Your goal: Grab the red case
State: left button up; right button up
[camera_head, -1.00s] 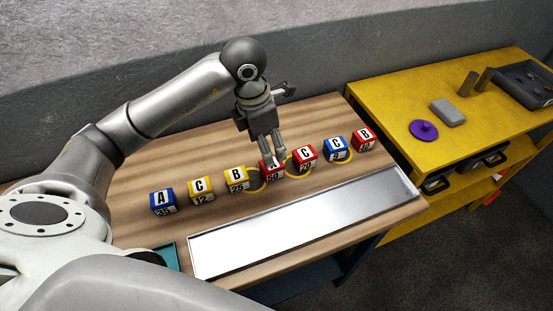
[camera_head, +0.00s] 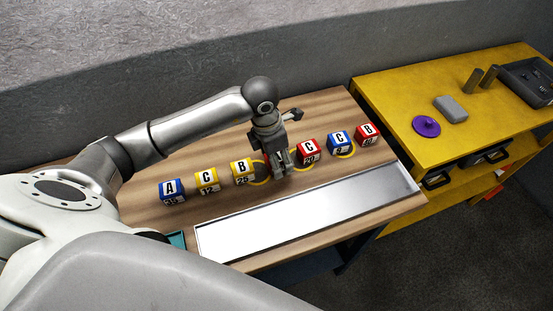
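A row of small lettered cases stands on the wooden table. My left gripper (camera_head: 281,168) points down into the row, between the yellow B 25 case (camera_head: 243,173) and the red C 20 case (camera_head: 308,152). The red case marked 50 at that spot is almost wholly hidden by the gripper. The fingers are low around its place, but I cannot tell whether they touch or grip it. Another red case, B 40 (camera_head: 368,134), stands at the right end. My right gripper is not in view.
Also in the row are a blue A case (camera_head: 171,191), a yellow C case (camera_head: 207,181) and a blue C case (camera_head: 340,142). A long metal tray (camera_head: 310,216) lies in front. A yellow bench (camera_head: 395,100) with a purple knob (camera_head: 426,126) stands right.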

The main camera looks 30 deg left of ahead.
pick_arm(q)
jog(key=c, duration=1.1)
jog(key=shift+r, duration=0.1)
